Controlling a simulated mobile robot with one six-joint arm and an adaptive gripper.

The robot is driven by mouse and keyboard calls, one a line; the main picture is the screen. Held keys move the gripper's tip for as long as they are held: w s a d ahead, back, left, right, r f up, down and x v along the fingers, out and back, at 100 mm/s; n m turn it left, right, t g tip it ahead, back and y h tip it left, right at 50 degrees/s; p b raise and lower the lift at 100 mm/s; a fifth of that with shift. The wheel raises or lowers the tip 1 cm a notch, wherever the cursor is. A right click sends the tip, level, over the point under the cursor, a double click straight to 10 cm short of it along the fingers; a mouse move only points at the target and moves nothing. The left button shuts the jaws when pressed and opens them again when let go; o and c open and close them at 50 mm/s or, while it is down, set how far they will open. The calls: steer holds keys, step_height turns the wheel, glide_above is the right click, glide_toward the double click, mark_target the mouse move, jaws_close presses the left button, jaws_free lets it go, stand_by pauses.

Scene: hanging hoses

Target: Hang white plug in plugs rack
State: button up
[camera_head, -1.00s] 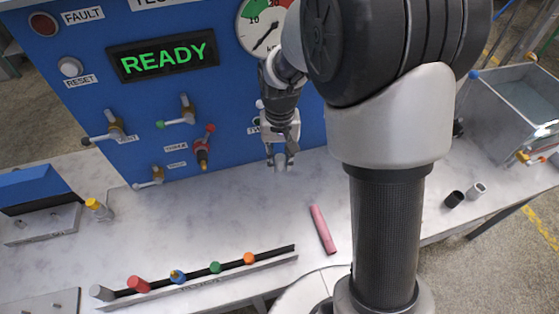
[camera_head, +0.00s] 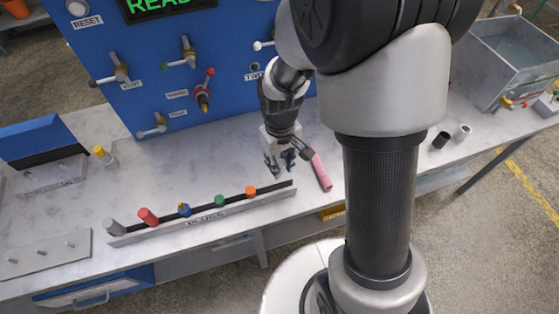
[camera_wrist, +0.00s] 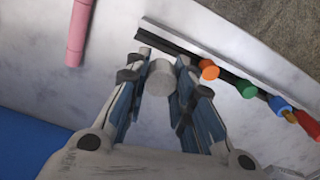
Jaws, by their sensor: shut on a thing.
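The white plug (camera_wrist: 160,76) is a pale round-ended cylinder between the two fingers of my gripper (camera_wrist: 160,85) in the wrist view, which are shut on it. In the head view my gripper (camera_head: 281,166) hangs over the table by the right end of the plugs rack (camera_head: 240,206). The rack is a long rail with a dark slot; it also shows in the wrist view (camera_wrist: 222,56). Grey (camera_head: 114,227), red (camera_head: 148,216), blue (camera_head: 184,210), green (camera_head: 219,201) and orange (camera_head: 251,192) plugs sit along it. The rail's right end looks empty. The white plug is mostly hidden in the head view.
A pink tube (camera_head: 321,172) lies just right of my gripper. A blue panel (camera_head: 225,70) with valves stands behind. A yellow-topped item (camera_head: 103,155) is at left. Black (camera_head: 441,140) and white (camera_head: 462,132) cylinders stand near a metal tank (camera_head: 510,65) at right.

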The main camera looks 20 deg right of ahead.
mark_target(280, 162)
steer(key=shift+f+b, duration=2.25)
steer(key=shift+f, duration=0.65)
steer(key=shift+f+b, duration=1.05)
steer(key=shift+f, duration=0.5)
steer(key=o, duration=1)
steer(key=shift+r, duration=0.1)
step_height(280, 162, up, 11)
steer(key=shift+r, duration=0.4)
